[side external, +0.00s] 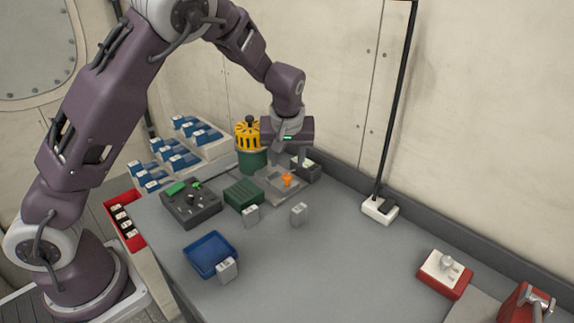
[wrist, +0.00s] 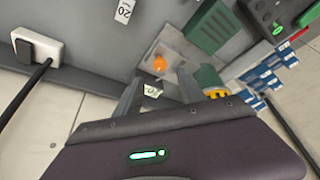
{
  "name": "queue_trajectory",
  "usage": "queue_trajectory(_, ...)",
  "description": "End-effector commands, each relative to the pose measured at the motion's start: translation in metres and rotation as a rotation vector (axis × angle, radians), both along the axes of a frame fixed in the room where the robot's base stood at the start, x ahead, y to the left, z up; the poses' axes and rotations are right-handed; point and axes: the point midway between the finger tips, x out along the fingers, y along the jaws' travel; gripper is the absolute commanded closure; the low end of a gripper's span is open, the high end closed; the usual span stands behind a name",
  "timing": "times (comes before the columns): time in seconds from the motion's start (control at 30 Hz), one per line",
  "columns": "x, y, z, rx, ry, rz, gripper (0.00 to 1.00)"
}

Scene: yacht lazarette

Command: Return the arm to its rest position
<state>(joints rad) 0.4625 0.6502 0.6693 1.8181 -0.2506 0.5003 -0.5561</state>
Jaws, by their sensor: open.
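My gripper (side external: 298,158) is at the end of my purple arm, raised over the back of the grey bench. It is near the green and yellow lantern-like object (side external: 249,140) and above the grey plate with an orange knob (side external: 287,180). In the wrist view my two fingers (wrist: 155,92) stand apart with nothing held between them. The orange knob (wrist: 160,64) shows beyond the fingertips. A dark block with a pale label (wrist: 152,91) shows between the fingers, below them.
A blue tray (side external: 211,255), several small grey labelled blocks (side external: 298,214), a green ribbed box (side external: 242,195) and a dark control box (side external: 190,205) are on the bench. A black pole on a white base (side external: 380,209) stands right of my gripper. The bench's middle right is clear.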

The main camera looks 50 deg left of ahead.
Motion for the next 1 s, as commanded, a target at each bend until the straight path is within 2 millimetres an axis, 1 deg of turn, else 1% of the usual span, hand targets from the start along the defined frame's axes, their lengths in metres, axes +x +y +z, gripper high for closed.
queue_trajectory(0.2, 0.0, 0.0, 0.001, 0.0, 0.0, 0.0, 0.53)
queue_trajectory(0.27, -0.003, -0.001, 0.004, -0.01, 0.0, -0.003, 0.53)
queue_trajectory(0.33, -0.015, -0.006, 0.02, -0.053, 0.003, -0.025, 0.53)
queue_trajectory(0.37, -0.024, -0.009, 0.032, -0.083, 0.002, -0.043, 0.53)
queue_trajectory(0.47, -0.073, -0.026, 0.084, -0.19, -0.006, -0.165, 0.53)
queue_trajectory(0.5, -0.098, -0.033, 0.104, -0.218, -0.015, -0.232, 0.53)
queue_trajectory(0.57, -0.137, -0.043, 0.13, -0.237, -0.035, -0.339, 0.53)
queue_trajectory(0.6, -0.165, -0.049, 0.144, -0.233, -0.05, -0.414, 0.53)
queue_trajectory(0.63, -0.185, -0.052, 0.153, -0.222, -0.061, -0.468, 0.53)
queue_trajectory(0.67, -0.205, -0.055, 0.159, -0.205, -0.072, -0.52, 0.53)
queue_trajectory(0.7, -0.229, -0.058, 0.164, -0.171, -0.084, -0.584, 0.53)
queue_trajectory(0.8, -0.278, -0.061, 0.164, -0.076, -0.098, -0.707, 0.53)
queue_trajectory(0.9, -0.307, -0.061, 0.158, 0.003, -0.096, -0.773, 0.53)
queue_trajectory(1.0, -0.318, -0.06, 0.154, 0.039, -0.093, -0.8, 0.53)
